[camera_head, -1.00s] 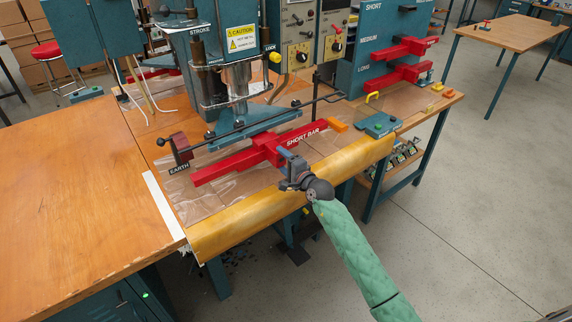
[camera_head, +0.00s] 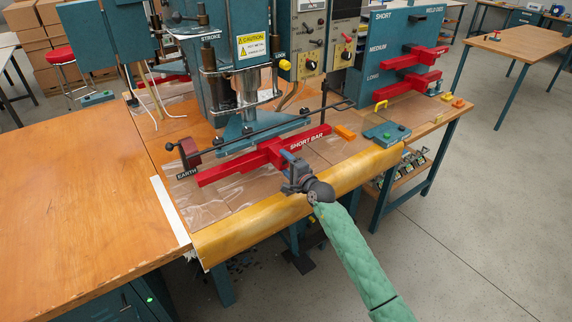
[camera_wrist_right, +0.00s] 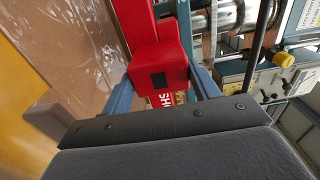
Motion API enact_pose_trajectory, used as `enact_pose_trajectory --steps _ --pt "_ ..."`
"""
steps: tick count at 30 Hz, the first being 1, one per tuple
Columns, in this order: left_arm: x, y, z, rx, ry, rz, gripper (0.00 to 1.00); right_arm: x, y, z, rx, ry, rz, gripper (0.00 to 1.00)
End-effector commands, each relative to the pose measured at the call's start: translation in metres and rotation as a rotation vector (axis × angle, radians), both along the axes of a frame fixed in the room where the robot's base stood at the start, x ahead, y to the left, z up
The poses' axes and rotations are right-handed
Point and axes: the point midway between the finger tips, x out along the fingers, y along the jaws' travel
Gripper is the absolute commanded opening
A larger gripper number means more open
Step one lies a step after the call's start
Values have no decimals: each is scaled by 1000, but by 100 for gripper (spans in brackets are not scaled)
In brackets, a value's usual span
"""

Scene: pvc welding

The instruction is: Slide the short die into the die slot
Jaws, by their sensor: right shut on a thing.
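The short die is a red bar lettered SHORT BAR (camera_head: 235,167), lying level in front of the welding press, with a block at its middle. My right gripper (camera_head: 291,160) is shut on that block from the front. In the right wrist view, the blue fingers of the gripper (camera_wrist_right: 165,88) sit on both sides of the red block (camera_wrist_right: 160,65). The teal plate under the press (camera_head: 238,132) is just behind the bar, and the bar partly covers it. The die slot itself cannot be made out. My left gripper is not in view.
An orange block (camera_head: 345,132) and teal button box (camera_head: 387,134) are to the right. A yellow roll (camera_head: 300,205) lines the front edge. The left table (camera_head: 80,200) is clear.

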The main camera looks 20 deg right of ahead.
Motion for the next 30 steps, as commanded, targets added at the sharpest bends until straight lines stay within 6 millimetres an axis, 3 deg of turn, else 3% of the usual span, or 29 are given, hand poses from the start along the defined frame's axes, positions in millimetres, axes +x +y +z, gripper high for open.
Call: enact_pose_trajectory --steps 14,30 --pt "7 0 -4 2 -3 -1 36 0 0 1 1 -4 0 0" --pt "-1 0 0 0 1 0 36 0 0 2 0 -4 0 0"
